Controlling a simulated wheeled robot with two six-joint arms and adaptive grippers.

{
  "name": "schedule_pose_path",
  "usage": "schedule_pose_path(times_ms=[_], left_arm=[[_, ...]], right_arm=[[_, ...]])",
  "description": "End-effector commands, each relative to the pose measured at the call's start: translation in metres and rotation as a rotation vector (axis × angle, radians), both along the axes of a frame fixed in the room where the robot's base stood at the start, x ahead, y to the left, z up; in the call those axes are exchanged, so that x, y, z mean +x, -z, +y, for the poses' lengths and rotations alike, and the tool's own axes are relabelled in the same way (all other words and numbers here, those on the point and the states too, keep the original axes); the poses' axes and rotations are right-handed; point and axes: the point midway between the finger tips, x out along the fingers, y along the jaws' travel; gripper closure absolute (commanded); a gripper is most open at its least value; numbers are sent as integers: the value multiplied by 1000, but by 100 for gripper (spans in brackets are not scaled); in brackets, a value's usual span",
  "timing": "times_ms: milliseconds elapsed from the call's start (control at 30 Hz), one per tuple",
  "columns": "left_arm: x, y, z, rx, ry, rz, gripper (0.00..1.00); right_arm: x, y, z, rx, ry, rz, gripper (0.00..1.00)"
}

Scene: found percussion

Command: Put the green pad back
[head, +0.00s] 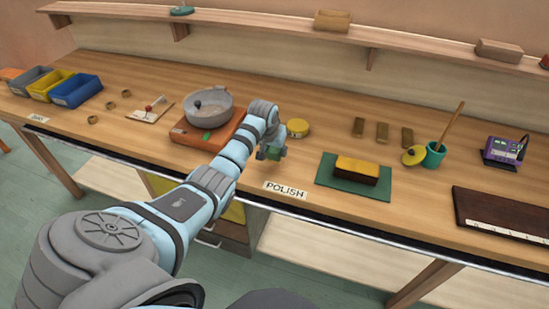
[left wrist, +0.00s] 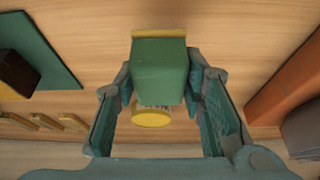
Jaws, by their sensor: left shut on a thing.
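My left gripper (head: 271,150) is shut on the green pad (head: 274,153), just behind the POLISH label (head: 285,190). In the left wrist view the green pad (left wrist: 160,72) is a green block between the two fingers (left wrist: 160,90), with a yellowish strip at its upper edge. I cannot tell how far it is above the table. A green mat (head: 325,179) lies to the right, with a yellow-topped dark block (head: 357,169) on it. The mat (left wrist: 45,45) shows at the left of the wrist view. My right gripper is out of view.
A grey bowl (head: 208,110) sits on an orange base (head: 185,134) left of the gripper. A yellow tin (head: 298,128) stands close behind it. Several brown bars (head: 382,131) and a teal cup (head: 434,154) stand farther right. Bare table lies between gripper and mat.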

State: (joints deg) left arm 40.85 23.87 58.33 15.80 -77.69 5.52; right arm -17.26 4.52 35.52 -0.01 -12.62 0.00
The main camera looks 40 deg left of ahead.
Motion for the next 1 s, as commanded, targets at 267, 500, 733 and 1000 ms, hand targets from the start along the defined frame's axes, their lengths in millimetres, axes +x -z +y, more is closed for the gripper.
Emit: schedule_pose_path(times_ms=[267,500,733,1000], left_arm=[[0,40,-1,0,1,0,89],[0,41,-1,0,1,1,89],[0,40,0,0,1,1,43],[0,37,0,0,1,1,43]], right_arm=[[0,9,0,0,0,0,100],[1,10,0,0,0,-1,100],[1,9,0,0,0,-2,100],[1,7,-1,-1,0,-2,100]])
